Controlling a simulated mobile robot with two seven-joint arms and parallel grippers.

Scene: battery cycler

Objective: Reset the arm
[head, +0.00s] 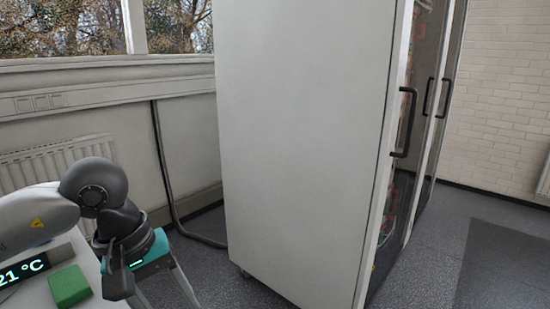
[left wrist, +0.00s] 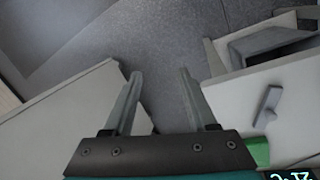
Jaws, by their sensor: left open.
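My left arm comes in from the left in the head view, at the lower left. In the left wrist view my left gripper (left wrist: 158,82) is open, with two grey fingers spread apart. Nothing is between the fingers, and the grey floor shows beyond them. My right gripper and arm are in neither view.
A tall white cabinet (head: 300,130) with black-handled glass doors stands in the middle. A green block (head: 70,286) and a temperature display (head: 32,266) are at lower left. A radiator (head: 50,160) is under the window. Floor (head: 490,262) is open at right.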

